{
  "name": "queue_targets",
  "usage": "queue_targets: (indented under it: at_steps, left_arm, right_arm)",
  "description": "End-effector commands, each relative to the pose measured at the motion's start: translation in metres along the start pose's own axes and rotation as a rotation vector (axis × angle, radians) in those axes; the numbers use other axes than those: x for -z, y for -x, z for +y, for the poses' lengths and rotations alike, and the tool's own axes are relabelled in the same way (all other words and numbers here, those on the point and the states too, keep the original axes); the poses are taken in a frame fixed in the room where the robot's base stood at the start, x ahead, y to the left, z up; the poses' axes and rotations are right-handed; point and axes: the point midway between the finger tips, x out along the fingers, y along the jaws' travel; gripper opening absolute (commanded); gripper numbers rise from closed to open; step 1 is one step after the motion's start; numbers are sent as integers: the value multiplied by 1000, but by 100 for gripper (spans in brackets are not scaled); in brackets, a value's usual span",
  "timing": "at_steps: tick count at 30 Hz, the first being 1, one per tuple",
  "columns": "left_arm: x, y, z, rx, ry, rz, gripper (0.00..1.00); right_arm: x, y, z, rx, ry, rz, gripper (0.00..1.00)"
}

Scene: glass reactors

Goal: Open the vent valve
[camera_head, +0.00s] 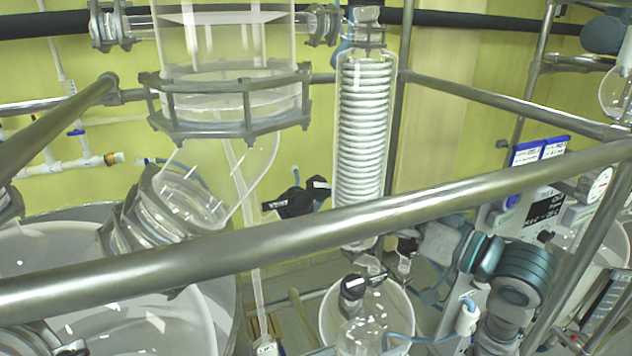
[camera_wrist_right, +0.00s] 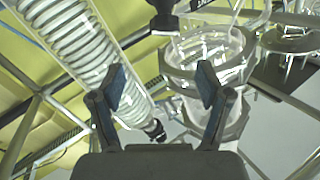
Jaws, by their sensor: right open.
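A black valve handle with white lettering (camera_head: 295,201) sits behind the long rail, left of the coiled condenser. Another black knob (camera_head: 353,287) stands on the glassware below the rail. I cannot tell from the lettering which is the vent valve. My right gripper (camera_head: 405,250) is beside the foot of the condenser, partly hidden by the rail. In the right wrist view, its two blue-padded fingers (camera_wrist_right: 160,92) are spread apart with nothing held. There, a dark knob (camera_wrist_right: 163,20) is at the top, beyond the fingertips, and a small black fitting (camera_wrist_right: 155,130) shows between the fingers. My left gripper is out of view.
A thick metal rail (camera_head: 300,235) crosses in front of the glassware. The coiled condenser (camera_head: 362,130) and the large glass vessel (camera_head: 228,95) stand behind it. Blue-topped instrument panels (camera_head: 540,152) are at the right.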

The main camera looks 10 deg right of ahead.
Motion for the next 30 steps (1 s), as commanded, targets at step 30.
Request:
queue_targets:
  at_steps: [30]
  left_arm:
    - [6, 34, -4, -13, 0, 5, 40]
  right_arm:
    - [-4, -133, -13, 2, 9, -7, 67]
